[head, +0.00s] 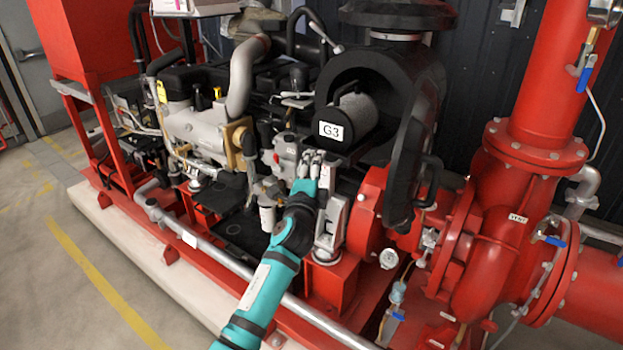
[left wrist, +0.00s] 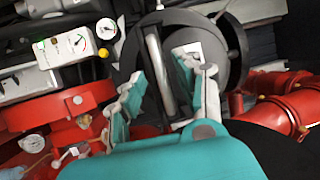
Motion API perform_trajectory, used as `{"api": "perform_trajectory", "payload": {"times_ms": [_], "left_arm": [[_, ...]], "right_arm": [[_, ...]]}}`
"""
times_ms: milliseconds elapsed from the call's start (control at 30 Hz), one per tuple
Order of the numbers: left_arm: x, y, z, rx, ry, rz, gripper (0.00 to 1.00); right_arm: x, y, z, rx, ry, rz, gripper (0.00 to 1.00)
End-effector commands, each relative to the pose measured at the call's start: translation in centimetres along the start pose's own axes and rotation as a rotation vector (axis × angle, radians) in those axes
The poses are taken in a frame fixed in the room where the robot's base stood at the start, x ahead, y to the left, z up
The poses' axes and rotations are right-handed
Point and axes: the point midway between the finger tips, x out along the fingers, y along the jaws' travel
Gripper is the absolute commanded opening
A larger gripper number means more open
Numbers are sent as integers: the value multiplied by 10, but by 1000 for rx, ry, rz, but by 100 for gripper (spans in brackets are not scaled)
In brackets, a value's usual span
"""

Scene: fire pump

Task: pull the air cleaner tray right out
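The air cleaner is a black round housing (head: 400,75) at upper centre of the head view, open at its front. Inside it sits a dark tray with a round end face labelled G3 (head: 333,147) and a grey cylindrical body behind. My left gripper (head: 312,157) is just below the G3 face, apart from it in the head view. In the left wrist view my left gripper (left wrist: 163,95) is open and empty. A dark round part (left wrist: 215,72) with a white label lies beyond its fingers, and a grey upright bar (left wrist: 158,72) shows between them. My right gripper is not in view.
A black curved cover (head: 415,165) hangs open to the right of the housing. Engine parts and a grey pipe (head: 243,75) crowd the left. Large red pump pipes (head: 545,90) stand at right. A grey rail (head: 225,260) runs along the front. The floor at left is free.

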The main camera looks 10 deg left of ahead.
Motion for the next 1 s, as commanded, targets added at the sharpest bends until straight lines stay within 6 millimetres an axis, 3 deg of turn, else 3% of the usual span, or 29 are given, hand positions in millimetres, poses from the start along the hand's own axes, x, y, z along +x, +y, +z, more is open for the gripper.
{"api": "perform_trajectory", "payload": {"times_ms": [500,700,1000], "left_arm": [[-99,2,1,-2,0,5,34],[-114,1,1,-2,-1,4,34],[-115,1,1,-2,-1,4,34]], "right_arm": [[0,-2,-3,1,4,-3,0],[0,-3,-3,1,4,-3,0],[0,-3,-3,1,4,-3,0]]}}
